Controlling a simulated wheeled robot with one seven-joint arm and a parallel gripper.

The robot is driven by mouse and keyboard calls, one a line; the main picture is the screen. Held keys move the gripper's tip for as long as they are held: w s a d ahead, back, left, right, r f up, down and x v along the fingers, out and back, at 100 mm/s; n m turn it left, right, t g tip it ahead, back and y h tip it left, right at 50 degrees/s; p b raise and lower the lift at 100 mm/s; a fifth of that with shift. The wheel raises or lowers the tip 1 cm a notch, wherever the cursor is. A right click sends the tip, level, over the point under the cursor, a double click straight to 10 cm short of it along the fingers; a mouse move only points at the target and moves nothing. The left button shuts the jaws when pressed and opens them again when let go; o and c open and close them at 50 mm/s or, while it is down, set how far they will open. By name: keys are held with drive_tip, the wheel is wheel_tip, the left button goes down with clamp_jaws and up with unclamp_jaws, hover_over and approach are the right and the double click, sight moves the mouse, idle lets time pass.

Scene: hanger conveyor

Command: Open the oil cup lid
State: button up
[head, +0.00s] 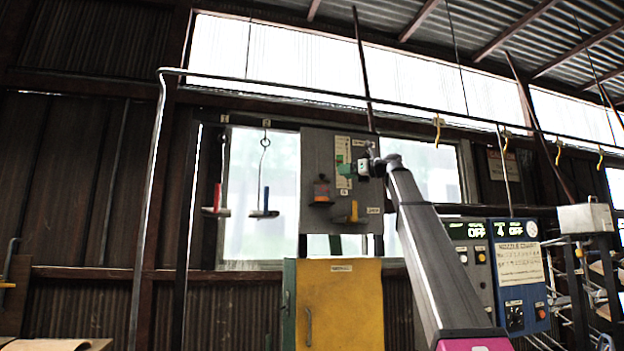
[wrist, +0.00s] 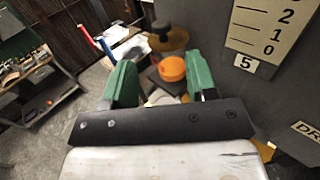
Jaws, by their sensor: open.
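The oil cup (head: 321,192) is a small amber and dark fitting on the grey panel (head: 316,150). In the wrist view the amber cup (wrist: 168,42) with its dark knob shows beyond my fingers. In the head view my gripper (head: 346,170) is small, up and right of the cup.
A scale plate (wrist: 268,25) is on the panel at right in the wrist view. A yellow handle (head: 354,214) sits below right of the cup. A yellow cabinet (head: 340,310) stands below. Hanging carriers (head: 264,213) are to the left.

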sight(322, 175)
drive_tip(key=x, duration=1)
drive_tip(key=shift+w+a+f, duration=0.1)
drive_tip(key=shift+w, duration=0.05)
drive_tip(key=c, duration=0.9)
